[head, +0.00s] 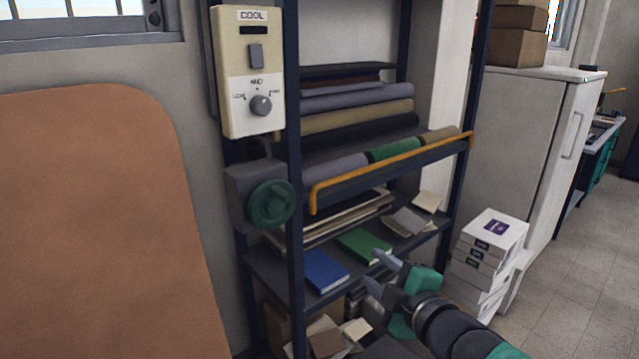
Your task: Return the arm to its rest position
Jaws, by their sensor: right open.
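My right gripper (376,272) shows at the lower middle, with its arm (455,332) coming in from the lower right. Its two grey fingers are apart and point up and left, with nothing between them. In the picture it overlaps the lower part of the dark shelf rack (294,200), close to a green book (363,245) and a blue book (325,271). I cannot tell how far it is from the shelf. My left gripper is not in view.
Rolled fabrics (345,118) lie on the upper shelves behind a yellow rail (395,168). A control box (249,75) and a green knob (271,205) are at the rack's left. Stacked white boxes (488,250) stand right of the arm. Open floor (565,290) lies at far right.

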